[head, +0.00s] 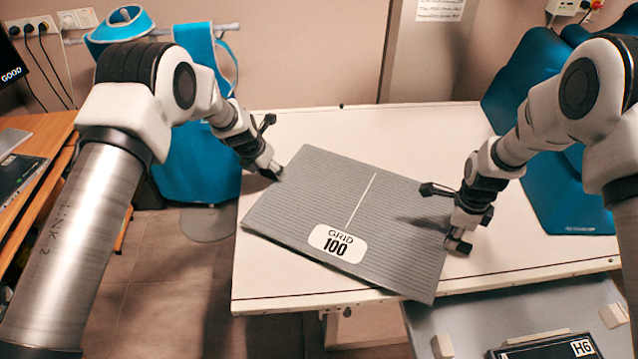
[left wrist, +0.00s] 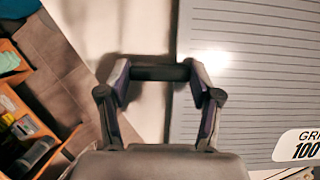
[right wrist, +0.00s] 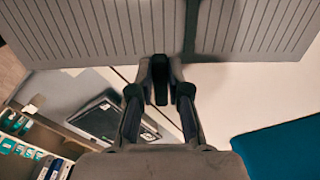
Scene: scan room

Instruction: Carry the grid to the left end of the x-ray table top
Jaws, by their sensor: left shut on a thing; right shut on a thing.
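The grid (head: 345,215) is a flat grey ribbed panel with a white "GRID 100" label. It lies askew over the left part of the white x-ray table top (head: 420,125), its near right corner reaching past the front edge. I cannot tell whether it touches the top. My left gripper (head: 270,172) is at its left edge; in the left wrist view the fingers (left wrist: 160,73) are at a dark bar beside the panel. My right gripper (head: 458,240) is at its right edge, the fingers (right wrist: 160,80) closed on a dark piece there. Both hold the grid.
Blue aprons (head: 190,150) hang behind the table's left end, and another blue covering (head: 545,130) is at the right. A wooden desk (head: 40,135) with a monitor stands at the far left. A grey surface with an "H6" plate (head: 583,347) is at the front right. The table's back is clear.

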